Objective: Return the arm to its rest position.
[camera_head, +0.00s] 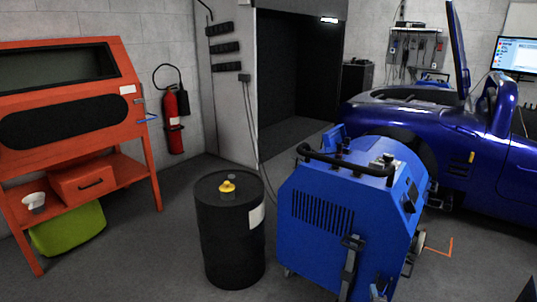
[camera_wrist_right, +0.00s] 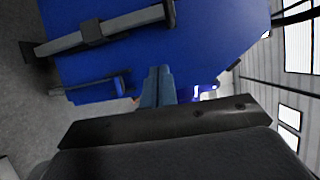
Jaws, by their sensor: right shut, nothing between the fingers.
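My right gripper shows in the right wrist view (camera_wrist_right: 158,85) as two blue-grey fingers pressed together, with nothing between them. A dark piece at the lower right edge of the head view appears to be part of this gripper (camera_head: 527,290); most of it is cut off by the frame. The blue wheeled machine (camera_head: 315,240) stands in the middle right of the head view. Its blue side also fills the upper part of the right wrist view (camera_wrist_right: 220,35), beyond the fingers. Contact between the fingers and the machine cannot be told. My left gripper is not in view.
A black drum (camera_head: 228,240) with a yellow cap stands left of the machine. A blue car (camera_head: 500,140) is behind it at right. An orange cabinet (camera_head: 130,110) and a red extinguisher (camera_head: 174,122) are at left. Bare floor lies between cabinet and drum.

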